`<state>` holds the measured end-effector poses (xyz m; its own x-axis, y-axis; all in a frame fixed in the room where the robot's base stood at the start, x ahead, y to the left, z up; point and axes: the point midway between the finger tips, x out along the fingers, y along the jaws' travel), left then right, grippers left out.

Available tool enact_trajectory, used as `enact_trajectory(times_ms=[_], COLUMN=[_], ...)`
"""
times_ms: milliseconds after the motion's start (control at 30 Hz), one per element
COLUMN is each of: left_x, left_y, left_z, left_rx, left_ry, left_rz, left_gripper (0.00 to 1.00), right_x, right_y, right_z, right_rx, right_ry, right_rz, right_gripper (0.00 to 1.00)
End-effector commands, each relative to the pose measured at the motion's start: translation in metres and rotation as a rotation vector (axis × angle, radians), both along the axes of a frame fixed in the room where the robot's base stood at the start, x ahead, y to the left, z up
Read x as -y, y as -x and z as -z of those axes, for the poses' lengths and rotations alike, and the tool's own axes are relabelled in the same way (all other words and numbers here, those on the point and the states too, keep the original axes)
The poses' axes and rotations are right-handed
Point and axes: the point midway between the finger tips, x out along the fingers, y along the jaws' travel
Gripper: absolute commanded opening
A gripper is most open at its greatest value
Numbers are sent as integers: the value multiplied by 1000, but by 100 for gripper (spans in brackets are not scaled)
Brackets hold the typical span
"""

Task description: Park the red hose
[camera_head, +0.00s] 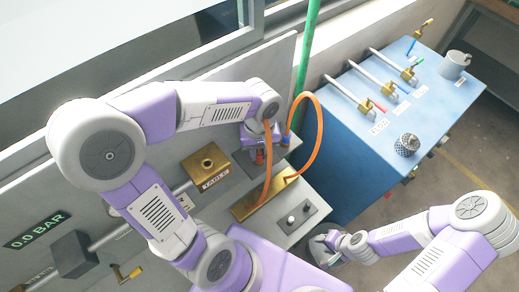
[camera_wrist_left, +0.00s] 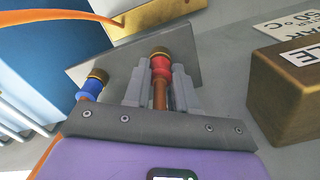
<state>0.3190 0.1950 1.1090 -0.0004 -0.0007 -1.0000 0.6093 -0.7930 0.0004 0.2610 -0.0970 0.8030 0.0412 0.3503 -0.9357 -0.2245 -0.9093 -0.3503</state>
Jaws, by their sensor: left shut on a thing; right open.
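My left gripper (camera_head: 261,152) is shut on the red hose end (camera_head: 259,157) at the wall panel. In the left wrist view the red hose end (camera_wrist_left: 160,66), with a brass tip, sits between the two grey fingers (camera_wrist_left: 161,90). A blue hose end (camera_wrist_left: 91,88) with a brass tip is just left of the fingers; it also shows in the head view (camera_head: 286,139). A grey plate (camera_wrist_left: 124,70) lies behind both ends; contact with it cannot be told. Orange hose (camera_head: 319,128) loops up beside the gripper. My right gripper (camera_head: 330,240) is open and empty, low in the view.
A brass block (camera_head: 244,208) is on the panel below the gripper. A brass box labelled TABLE (camera_head: 200,163) is left of it. A blue cabinet (camera_head: 345,150) at right carries several valves, a mug (camera_head: 454,65) and a knurled part (camera_head: 406,145). A gauge (camera_head: 35,231) reads 0.0 BAR.

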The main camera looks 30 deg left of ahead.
Motion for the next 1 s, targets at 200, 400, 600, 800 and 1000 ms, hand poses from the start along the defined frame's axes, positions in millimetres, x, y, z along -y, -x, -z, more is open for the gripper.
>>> enact_trajectory(times_ms=[200, 400, 600, 800, 1000], left_x=[0, 0, 0, 0, 0], left_y=[0, 0, 0, -1, -1], left_z=[4, 4, 4, -14, -49], left_rx=[-1, -1, -1, 4, 4], left_ry=[0, -1, -1, -1, 0], left_rz=[0, 0, 0, -1, 0], left_gripper=[32, 56, 56, 56, 56], right_x=[0, 0, 0, 0, 0], right_y=[0, 0, 0, 0, 0], right_z=[4, 3, 3, 0, -6], right_rx=[0, 0, 0, 0, 0], right_ry=[0, 0, 0, 0, 0], right_rz=[0, 0, 0, 0, 0], right_gripper=[44, 44, 44, 44, 44])
